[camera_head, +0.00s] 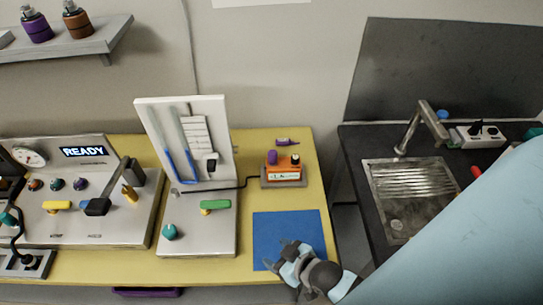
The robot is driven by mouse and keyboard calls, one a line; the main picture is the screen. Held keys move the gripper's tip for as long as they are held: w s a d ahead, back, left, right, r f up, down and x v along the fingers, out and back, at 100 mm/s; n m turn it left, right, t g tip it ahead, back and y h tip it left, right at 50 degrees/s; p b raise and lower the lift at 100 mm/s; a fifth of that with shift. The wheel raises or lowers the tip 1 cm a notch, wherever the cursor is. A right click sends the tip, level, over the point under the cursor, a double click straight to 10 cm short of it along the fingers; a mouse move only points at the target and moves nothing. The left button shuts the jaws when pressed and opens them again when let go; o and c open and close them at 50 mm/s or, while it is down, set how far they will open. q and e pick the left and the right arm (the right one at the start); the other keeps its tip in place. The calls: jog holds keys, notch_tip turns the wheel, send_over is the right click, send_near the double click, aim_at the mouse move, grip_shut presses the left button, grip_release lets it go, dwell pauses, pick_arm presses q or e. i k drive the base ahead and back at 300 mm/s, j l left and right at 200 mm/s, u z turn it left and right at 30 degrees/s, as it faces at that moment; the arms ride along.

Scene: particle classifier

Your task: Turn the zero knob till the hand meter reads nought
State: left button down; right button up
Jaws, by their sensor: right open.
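The orange hand meter (284,173) sits on a grey base at the right part of the yellow table. Its small display is lit, but the digits are too small to read surely. On its top are a black knob (296,160) and a purple part (272,157); I cannot tell by label which is the zero knob. My right gripper (276,254) is open and empty over the blue mat, in front of the meter and apart from it. My left gripper is not in view.
A white panel with blue tubes (215,140) stands left of the meter, joined to it by a black cable. Its base has a teal knob (169,232) and a green handle (215,205). A console reading READY (85,152) is further left. A sink (405,190) lies right.

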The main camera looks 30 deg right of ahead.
aim_at(294, 158)
jog(key=z, duration=1.15)
